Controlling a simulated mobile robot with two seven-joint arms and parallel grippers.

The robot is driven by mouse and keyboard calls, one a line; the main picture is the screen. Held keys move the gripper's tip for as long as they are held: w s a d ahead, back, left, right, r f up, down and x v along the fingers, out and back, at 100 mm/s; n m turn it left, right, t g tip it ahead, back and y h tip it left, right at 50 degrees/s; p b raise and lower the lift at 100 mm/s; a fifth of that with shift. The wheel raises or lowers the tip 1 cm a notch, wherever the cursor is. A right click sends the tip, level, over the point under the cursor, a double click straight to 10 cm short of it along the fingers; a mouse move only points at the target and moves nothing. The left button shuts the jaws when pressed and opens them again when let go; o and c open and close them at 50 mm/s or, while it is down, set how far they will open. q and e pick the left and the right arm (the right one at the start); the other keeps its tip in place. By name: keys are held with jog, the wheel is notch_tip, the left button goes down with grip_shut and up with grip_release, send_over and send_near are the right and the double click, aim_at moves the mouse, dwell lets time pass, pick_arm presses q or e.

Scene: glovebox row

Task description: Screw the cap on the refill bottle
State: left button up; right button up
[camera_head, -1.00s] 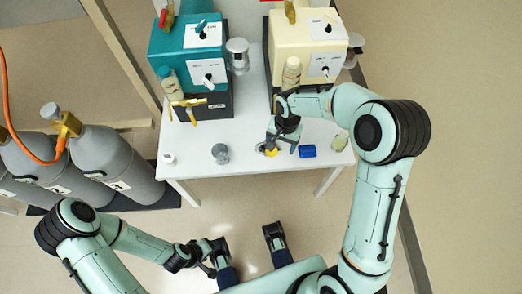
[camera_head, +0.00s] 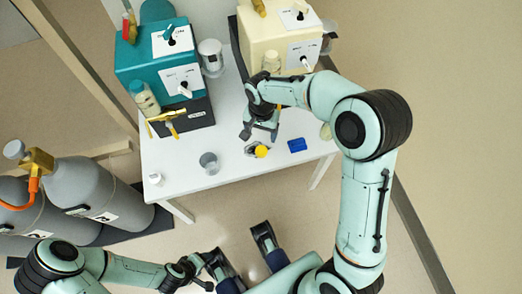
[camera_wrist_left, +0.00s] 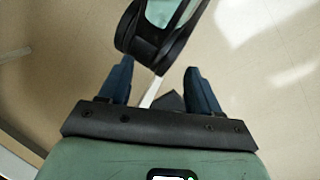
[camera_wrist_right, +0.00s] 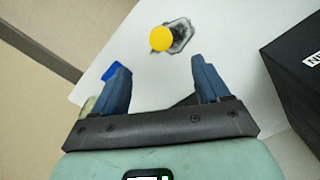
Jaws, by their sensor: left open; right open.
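A round yellow cap-like piece (camera_head: 262,151) is on the white table, at the edge of a small grey, dark-centred object (camera_head: 251,148). Both also show in the right wrist view, the yellow piece (camera_wrist_right: 161,38) overlapping the grey object (camera_wrist_right: 181,36). I cannot tell whether they are joined. A grey translucent vessel (camera_head: 209,162) stands to their left; I cannot tell which object is the refill bottle. My right gripper (camera_wrist_right: 159,67) is open and empty, behind the yellow piece and apart from it. My left gripper (camera_wrist_left: 158,75) is open and empty above the floor.
A teal machine (camera_head: 140,66) and a cream machine (camera_head: 270,38) stand at the table's back. A blue block (camera_head: 297,145) lies right of the yellow piece. A small white piece (camera_head: 155,178) is at the front left. Grey gas cylinders (camera_head: 100,187) stand left of the table.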

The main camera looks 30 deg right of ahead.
pick_arm(q)
jog(key=w+f, duration=0.1)
jog(key=w+a+f+b, duration=0.1)
jog(key=shift+w+a+t, duration=0.2)
jog(key=shift+w+t, duration=0.2)
pick_arm(e)
send_over(261, 150)
jog(key=f, duration=0.7)
jog(key=shift+s, duration=0.2)
jog(key=f, duration=0.1)
jog(key=f+b, duration=0.1)
jog(key=f, duration=0.1)
jog(key=f+b, duration=0.1)
jog(key=f, duration=0.1)
jog(key=shift+w+d+f, duration=0.1)
jog(key=shift+w, duration=0.15)
pick_arm(q)
jog(key=shift+w+a+f+t+y, duration=0.2)
jog(key=shift+w+a+f, duration=0.15)
jog(key=shift+w+f, duration=0.25)
jog(key=shift+w+a+f+t+y, duration=0.2)
jog(key=shift+w+a+f, duration=0.15)
jog(key=shift+w, duration=0.3)
pick_arm(e)
jog(key=c, duration=1.1)
